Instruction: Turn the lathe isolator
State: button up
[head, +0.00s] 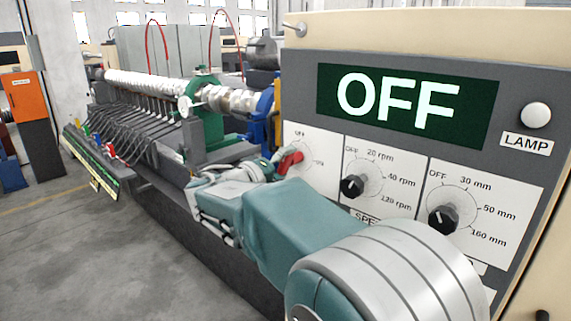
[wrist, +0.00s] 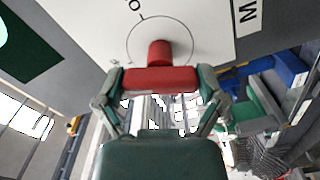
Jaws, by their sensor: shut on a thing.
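The lathe isolator is a red handle (head: 291,160) on a white dial plate at the left of the control panel (head: 400,68). In the head view the dial has OFF at its top and a small blurred label at its right. My gripper (head: 274,166) reaches in from the left of the handle. In the wrist view the red handle (wrist: 160,79) lies crosswise between the two fingers of my gripper (wrist: 161,84), which are closed on its ends. A round red hub joins it to the plate. The display (head: 408,106) reads OFF in white on dark green.
Right of the isolator are two black knobs, one marked in rpm (head: 352,186) and one in mm (head: 442,219). A white lamp (head: 536,115) sits at upper right. The lathe with a long pale shaft (head: 150,84) extends to the left. Open floor (head: 60,240) lies at lower left.

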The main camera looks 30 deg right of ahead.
jog(key=shift+w+n, duration=0.1)
jog(key=shift+n, duration=2.2)
jog(key=shift+f, duration=0.1)
jog(key=o, duration=0.8)
jog(key=shift+w, duration=0.1)
jog(key=shift+a, duration=0.2)
jog(key=v, duration=1.2)
